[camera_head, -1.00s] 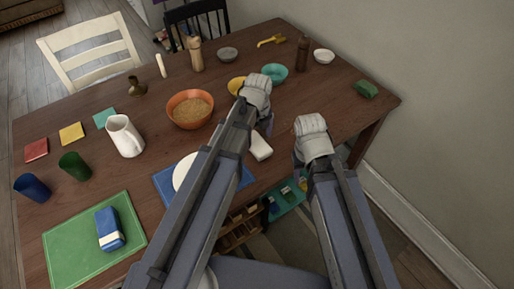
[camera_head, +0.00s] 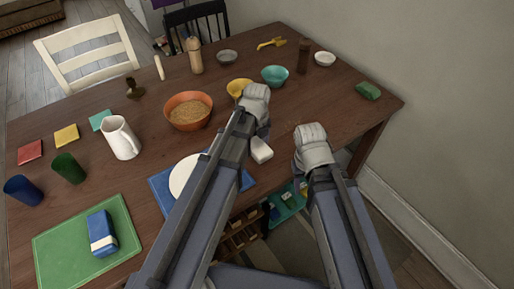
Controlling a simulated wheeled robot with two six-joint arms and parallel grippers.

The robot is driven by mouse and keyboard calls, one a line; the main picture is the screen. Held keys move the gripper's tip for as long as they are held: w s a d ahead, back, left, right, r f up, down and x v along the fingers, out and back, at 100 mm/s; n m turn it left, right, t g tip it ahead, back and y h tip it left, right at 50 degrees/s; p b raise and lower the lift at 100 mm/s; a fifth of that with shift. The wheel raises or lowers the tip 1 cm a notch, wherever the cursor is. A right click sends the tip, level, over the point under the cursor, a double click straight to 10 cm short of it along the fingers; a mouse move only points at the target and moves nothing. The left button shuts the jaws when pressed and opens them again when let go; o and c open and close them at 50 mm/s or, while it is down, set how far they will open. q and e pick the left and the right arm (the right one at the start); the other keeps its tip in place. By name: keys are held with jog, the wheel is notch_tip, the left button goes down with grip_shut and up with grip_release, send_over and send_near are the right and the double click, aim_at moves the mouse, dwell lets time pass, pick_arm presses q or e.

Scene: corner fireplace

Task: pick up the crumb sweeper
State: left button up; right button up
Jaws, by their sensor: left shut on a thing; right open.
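A small white block (camera_head: 261,150), which I take to be the crumb sweeper, is at the near edge of the table, right of the blue placemat. My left gripper (camera_head: 263,132) reaches down over it and is shut on it; the wrist and forearm hide most of the fingers. I cannot tell whether the block touches the table. My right gripper (camera_head: 313,158) is off the table's near edge, to the right of the block. It is open and nothing shows in it; its fingers are mostly hidden behind the wrist.
The table (camera_head: 330,100) holds an orange bowl (camera_head: 188,122), a yellow bowl (camera_head: 238,85), a teal bowl (camera_head: 274,76) and a white pitcher (camera_head: 120,138). A white plate (camera_head: 183,176) lies left of my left forearm. A wall (camera_head: 440,100) stands right.

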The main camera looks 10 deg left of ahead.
aim_at(257, 145)
pick_arm(q)
jog(key=c, duration=0.6)
jog(key=shift+r, duration=0.1)
jog(key=shift+c, duration=0.2)
notch_tip(257, 145, up, 10)
jog(key=p, duration=1)
jog(key=o, duration=0.9)
jog(key=shift+c, duration=0.2)
jog(key=c, duration=0.6)
